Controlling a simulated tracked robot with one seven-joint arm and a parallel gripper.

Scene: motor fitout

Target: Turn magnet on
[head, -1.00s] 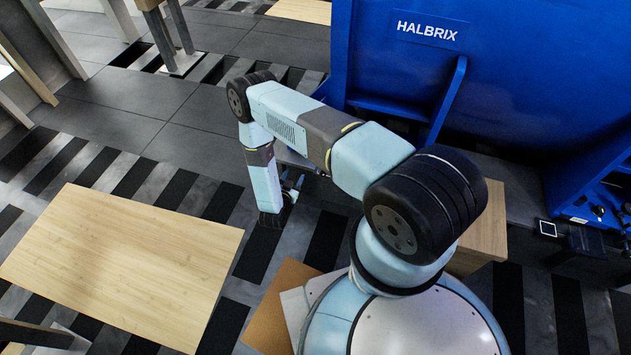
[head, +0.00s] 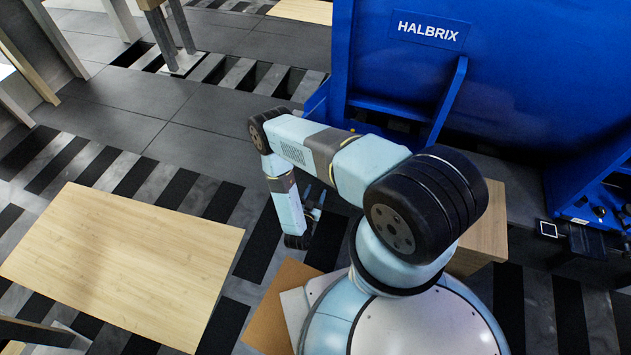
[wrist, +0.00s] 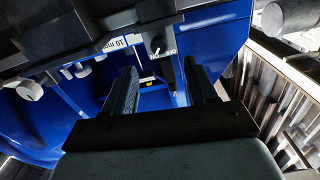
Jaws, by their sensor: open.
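In the wrist view, a small switch knob (wrist: 157,44) with a pale face sits on the underside of dark machine parts, beside a partly readable white label (wrist: 165,55). I cannot tell whether this is the magnet switch or which way it is set. My gripper (wrist: 163,75) is open and empty, its two dark fingers reaching toward the knob, which shows between the tips but looks apart from them. In the head view my gripper (head: 316,197) hangs low beside the blue machine (head: 440,80); its fingers are small and partly hidden there.
Pale knobs (wrist: 72,72) and a "10 mm" label (wrist: 113,44) are left of the fingers. Metal slats (wrist: 285,105) stand close on the right. A wooden tabletop (head: 120,260) is at left in the head view, with open striped floor (head: 130,170) behind it.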

